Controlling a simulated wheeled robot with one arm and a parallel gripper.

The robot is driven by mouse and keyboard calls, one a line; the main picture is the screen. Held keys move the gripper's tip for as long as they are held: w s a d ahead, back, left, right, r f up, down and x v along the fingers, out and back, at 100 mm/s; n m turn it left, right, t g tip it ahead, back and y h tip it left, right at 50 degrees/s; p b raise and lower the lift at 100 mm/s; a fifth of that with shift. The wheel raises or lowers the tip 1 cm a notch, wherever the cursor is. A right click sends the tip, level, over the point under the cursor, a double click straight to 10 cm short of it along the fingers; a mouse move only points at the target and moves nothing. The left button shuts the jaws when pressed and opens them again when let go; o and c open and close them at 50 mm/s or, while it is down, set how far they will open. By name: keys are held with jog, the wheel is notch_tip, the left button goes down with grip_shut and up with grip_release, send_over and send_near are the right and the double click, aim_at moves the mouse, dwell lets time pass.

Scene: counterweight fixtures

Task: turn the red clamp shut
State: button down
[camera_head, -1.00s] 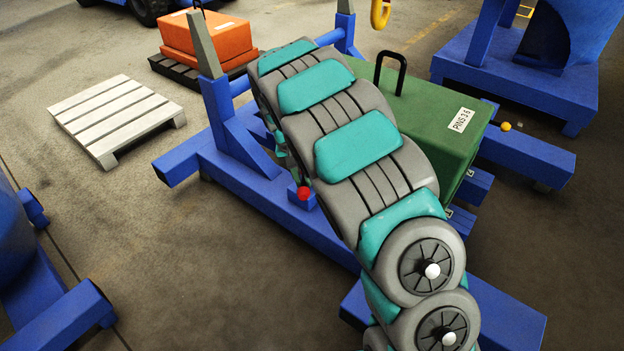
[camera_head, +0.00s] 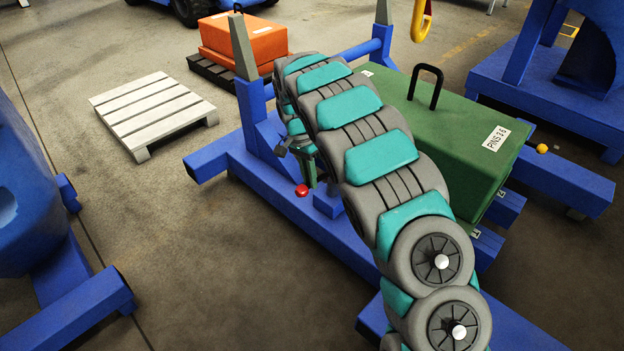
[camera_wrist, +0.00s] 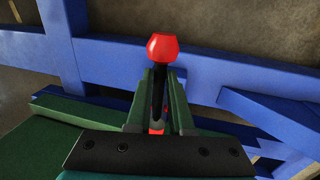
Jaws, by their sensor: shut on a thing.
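The red clamp shows as a red knob (camera_head: 302,190) beside a short blue post on the blue frame's near beam, in the head view. In the wrist view the red knob (camera_wrist: 163,47) stands at the end of a dark lever (camera_wrist: 159,90). My gripper (camera_wrist: 162,88) has its two green fingers close on either side of that lever, just below the knob. It is shut on the lever. In the head view my gripper (camera_head: 311,172) is partly hidden by my arm, right above the knob. The clamp's base is hidden.
A green weight (camera_head: 440,135) with a black handle and a label lies in the blue frame (camera_head: 270,190), behind my arm. A yellow knob (camera_head: 541,148) is at its far right. A white pallet (camera_head: 150,110) and an orange weight (camera_head: 240,40) stand left.

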jog(key=shift+w+a, duration=0.1)
dwell(0.3)
jog(key=c, duration=0.8)
grip_release()
notch_tip(320, 180, up, 8)
jog(key=w+a, duration=0.1)
jog(key=shift+f, duration=0.15)
